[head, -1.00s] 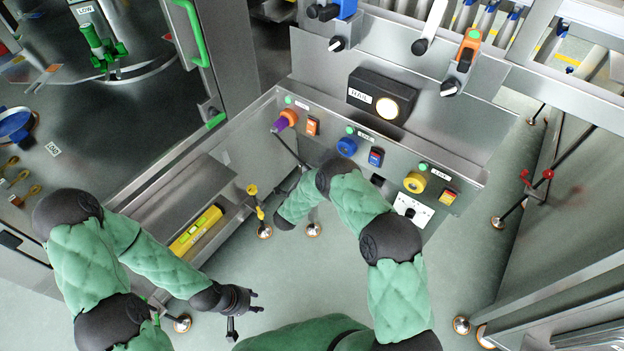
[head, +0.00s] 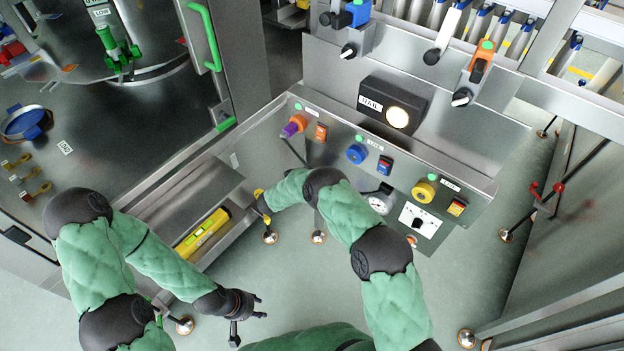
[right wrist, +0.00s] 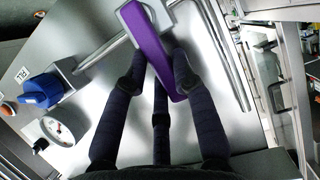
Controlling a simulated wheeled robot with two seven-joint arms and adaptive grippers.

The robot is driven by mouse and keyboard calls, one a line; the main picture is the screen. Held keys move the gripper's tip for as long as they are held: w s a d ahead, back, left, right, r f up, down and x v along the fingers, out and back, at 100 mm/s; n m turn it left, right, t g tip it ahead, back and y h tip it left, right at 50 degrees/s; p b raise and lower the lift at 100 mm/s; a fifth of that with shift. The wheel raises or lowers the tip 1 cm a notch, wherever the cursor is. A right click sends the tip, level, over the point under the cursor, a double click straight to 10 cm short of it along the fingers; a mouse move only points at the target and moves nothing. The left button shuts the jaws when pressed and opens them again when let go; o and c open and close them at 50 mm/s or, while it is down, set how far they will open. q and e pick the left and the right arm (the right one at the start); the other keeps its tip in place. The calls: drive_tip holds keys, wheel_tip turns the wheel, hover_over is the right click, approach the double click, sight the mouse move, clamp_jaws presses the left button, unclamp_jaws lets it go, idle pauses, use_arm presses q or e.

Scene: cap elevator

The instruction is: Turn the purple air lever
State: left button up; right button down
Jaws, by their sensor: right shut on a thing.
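The purple lever (right wrist: 150,50) shows in the right wrist view as a long flat bar on a metal pivot, running down between my right fingers. My right gripper (right wrist: 158,82) is shut on its lower end. In the head view the right arm reaches left below the sloped control panel, and its hand is mostly hidden, as is the gripped lever. My left gripper (head: 258,305) is open and empty above the floor.
The panel also bears a blue knob (head: 356,153), a yellow knob (head: 423,191) and a gauge (head: 380,203). In the right wrist view a blue handle (right wrist: 42,90) and a round gauge (right wrist: 58,131) lie left of the fingers. A yellow level (head: 203,233) lies on the shelf.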

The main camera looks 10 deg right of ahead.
drive_tip(key=shift+w, duration=0.1)
idle(0.4)
drive_tip(key=c, duration=1)
unclamp_jaws()
drive_tip(key=shift+a, duration=0.1)
drive_tip(key=v, duration=1.2)
